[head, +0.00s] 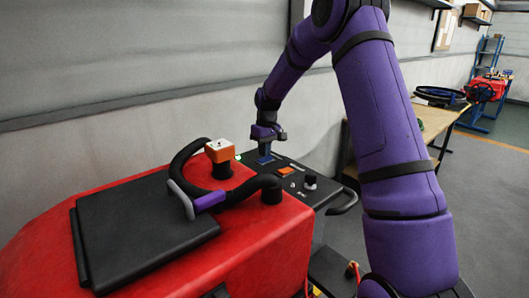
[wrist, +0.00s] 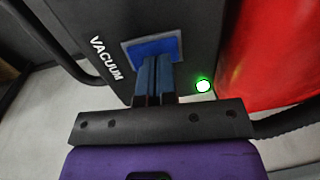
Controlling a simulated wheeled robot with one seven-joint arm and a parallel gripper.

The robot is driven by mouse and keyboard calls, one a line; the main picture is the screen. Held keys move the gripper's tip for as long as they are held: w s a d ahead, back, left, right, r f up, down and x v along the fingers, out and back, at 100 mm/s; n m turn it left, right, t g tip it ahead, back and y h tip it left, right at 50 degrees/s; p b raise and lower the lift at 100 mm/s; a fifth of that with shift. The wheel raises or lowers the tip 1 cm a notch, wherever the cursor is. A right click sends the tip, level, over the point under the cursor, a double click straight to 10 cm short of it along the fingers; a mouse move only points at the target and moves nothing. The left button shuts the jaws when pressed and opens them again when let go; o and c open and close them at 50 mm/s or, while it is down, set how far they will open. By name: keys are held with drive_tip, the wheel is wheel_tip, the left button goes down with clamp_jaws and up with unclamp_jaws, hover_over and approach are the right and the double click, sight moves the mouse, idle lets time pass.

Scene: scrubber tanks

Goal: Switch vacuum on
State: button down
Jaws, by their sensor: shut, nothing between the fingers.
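The vacuum switch is a blue square (wrist: 168,45) on a black panel, with the white label VACUUM (wrist: 104,57) to its left in the wrist view. A green lamp (wrist: 203,86) is lit on the panel, right of the fingers. My gripper (wrist: 153,97) is shut and empty, its fingers over the lower part of the blue switch. I cannot tell whether they touch it. In the head view my gripper (head: 266,150) points down at the panel (head: 296,180) of the red scrubber (head: 255,235), hiding most of the switch.
On the scrubber are an orange and white box (head: 220,150), a black curved handle (head: 240,190), an orange switch (head: 285,170), a black knob (head: 310,182) and a black lid (head: 140,230). A wall runs close behind. A wooden table (head: 435,120) stands at the right, with open floor nearby.

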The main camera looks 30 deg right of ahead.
sight(261, 160)
wheel_tip(261, 160, up, 13)
drive_tip(key=a, duration=0.1)
drive_tip(key=shift+s+a+r, duration=0.15)
drive_tip(key=shift+a+r, duration=0.05)
drive_tip(key=shift+a, duration=0.2)
idle(0.3)
drive_tip(key=s+a+r+t, duration=0.1)
drive_tip(key=s+a+r, duration=0.1)
drive_tip(key=s+r, duration=0.35)
drive_tip(key=s+a+r+m+t+h, duration=0.1)
drive_tip(key=s+a+r, duration=0.1)
drive_tip(key=s, duration=0.6)
drive_tip(key=s+a+r+t, duration=0.1)
drive_tip(key=s+a+r, duration=0.25)
drive_tip(key=s, duration=0.35)
drive_tip(key=s+a+f+m+t, duration=0.1)
drive_tip(key=s+f+t, duration=0.1)
drive_tip(key=s, duration=1.8)
drive_tip(key=shift+s+f+t, duration=0.2)
drive_tip(key=shift+f+t, duration=0.1)
drive_tip(key=shift+f, duration=0.4)
